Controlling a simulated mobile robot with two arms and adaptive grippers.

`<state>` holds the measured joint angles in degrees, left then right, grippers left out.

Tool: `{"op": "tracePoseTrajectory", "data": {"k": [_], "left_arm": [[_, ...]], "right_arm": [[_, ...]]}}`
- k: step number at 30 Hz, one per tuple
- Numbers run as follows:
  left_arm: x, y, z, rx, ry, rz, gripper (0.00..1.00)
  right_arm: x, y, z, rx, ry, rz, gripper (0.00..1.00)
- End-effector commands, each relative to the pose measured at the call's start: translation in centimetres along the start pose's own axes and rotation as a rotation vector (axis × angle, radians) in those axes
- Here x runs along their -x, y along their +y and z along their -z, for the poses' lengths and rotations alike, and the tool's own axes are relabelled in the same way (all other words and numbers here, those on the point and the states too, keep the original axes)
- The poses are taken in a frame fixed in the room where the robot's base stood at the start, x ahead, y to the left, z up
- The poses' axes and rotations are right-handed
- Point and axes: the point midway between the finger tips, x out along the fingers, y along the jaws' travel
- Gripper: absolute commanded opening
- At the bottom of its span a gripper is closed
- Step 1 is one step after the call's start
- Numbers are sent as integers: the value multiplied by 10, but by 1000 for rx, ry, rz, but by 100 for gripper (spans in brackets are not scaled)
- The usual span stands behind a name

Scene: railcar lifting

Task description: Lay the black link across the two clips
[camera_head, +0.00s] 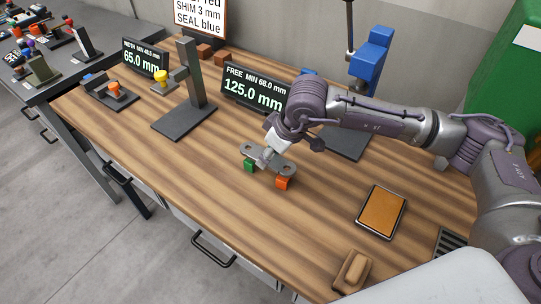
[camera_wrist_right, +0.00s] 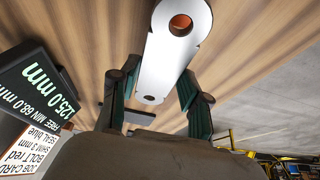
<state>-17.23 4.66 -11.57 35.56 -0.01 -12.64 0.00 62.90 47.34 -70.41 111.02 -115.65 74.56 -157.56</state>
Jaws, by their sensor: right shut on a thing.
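The link (camera_head: 284,167) is a flat grey bar with a round hole at each end, looking pale in the right wrist view (camera_wrist_right: 170,55). My right gripper (camera_head: 268,155) is shut on its middle, with one finger on each side in the right wrist view (camera_wrist_right: 158,75). In the head view one end lies over the green clip (camera_head: 249,167) and the other over the orange clip (camera_head: 283,184). Orange shows through one hole in the wrist view. I cannot tell whether the link touches the clips. My left gripper is not in view.
An orange pad (camera_head: 382,211) and a wooden block (camera_head: 353,270) lie at right.

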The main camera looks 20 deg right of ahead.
Motion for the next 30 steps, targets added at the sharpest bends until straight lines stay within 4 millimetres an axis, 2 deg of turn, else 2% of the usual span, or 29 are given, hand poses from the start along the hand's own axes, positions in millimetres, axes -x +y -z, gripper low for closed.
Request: {"op": "tracePoseTrajectory", "data": {"k": [1,6,20,21,25,30], "left_arm": [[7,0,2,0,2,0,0],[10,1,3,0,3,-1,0],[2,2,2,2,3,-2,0],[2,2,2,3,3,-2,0],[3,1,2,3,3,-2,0],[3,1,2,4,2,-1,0]], "right_arm": [[-4,0,-2,-2,-1,2,0],[-18,0,-7,-1,3,-1,0],[-24,0,-10,-1,4,-1,0],[-24,0,-10,-1,1,0,50],[-24,0,-10,-1,0,0,71],[-24,0,-10,-1,0,0,71]]}}
